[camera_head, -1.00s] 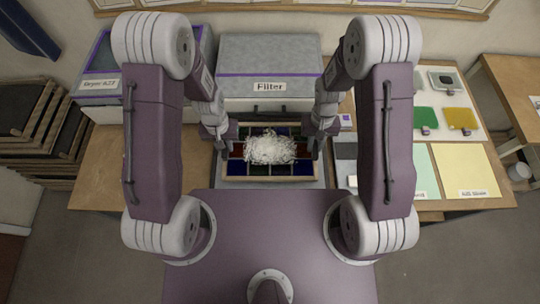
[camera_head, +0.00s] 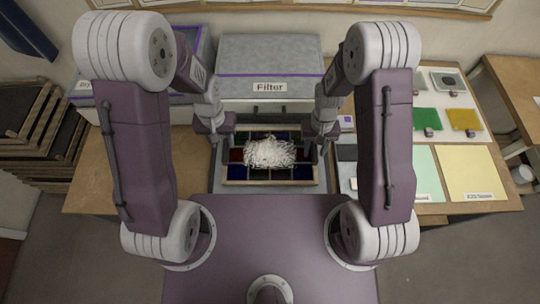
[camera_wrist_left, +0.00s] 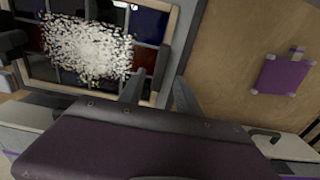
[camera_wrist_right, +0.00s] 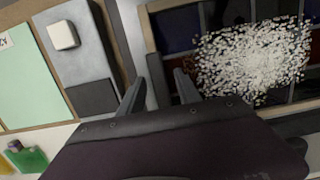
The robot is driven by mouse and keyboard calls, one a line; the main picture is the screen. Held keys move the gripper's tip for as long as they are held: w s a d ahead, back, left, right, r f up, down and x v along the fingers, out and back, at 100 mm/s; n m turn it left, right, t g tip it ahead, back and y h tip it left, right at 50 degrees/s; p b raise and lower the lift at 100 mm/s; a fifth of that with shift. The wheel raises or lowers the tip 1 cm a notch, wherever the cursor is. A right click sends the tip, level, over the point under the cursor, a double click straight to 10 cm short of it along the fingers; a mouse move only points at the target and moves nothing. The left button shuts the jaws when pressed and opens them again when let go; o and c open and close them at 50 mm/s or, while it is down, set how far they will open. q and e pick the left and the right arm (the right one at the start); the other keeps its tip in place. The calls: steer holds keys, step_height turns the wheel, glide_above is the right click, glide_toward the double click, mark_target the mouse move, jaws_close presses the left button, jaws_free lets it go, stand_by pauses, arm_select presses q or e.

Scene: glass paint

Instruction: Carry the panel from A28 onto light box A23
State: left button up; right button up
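The panel, a wood-framed sheet of dark blue, red and green panes (camera_head: 308,172), lies in front of the filter box with a heap of white granules (camera_head: 269,153) on it. My left gripper (camera_head: 219,146) is at its left edge and my right gripper (camera_head: 322,147) at its right edge. In the left wrist view the spread fingers (camera_wrist_left: 158,92) are by the panel's wooden edge (camera_wrist_left: 186,45). In the right wrist view the fingers (camera_wrist_right: 158,88) are also apart near the frame. Contact is unclear. I can read neither an A28 nor an A23 label.
The grey Filter box (camera_head: 269,55) stands behind the panel. The right table holds green and yellow sheets (camera_head: 468,170) and small coloured samples (camera_head: 426,118). A dark rack (camera_head: 35,125) stands at far left. The wooden tabletop (camera_head: 95,180) left of the panel is largely clear.

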steer(key=shift+s, duration=0.1)
arm_select(q)
step_height(320, 180, up, 6)
steer(key=shift+s+f, duration=0.1)
steer(key=shift+f, duration=0.05)
arm_select(e)
step_height(320, 180, up, 12)
steer(key=w, duration=0.2)
stand_by(0.4)
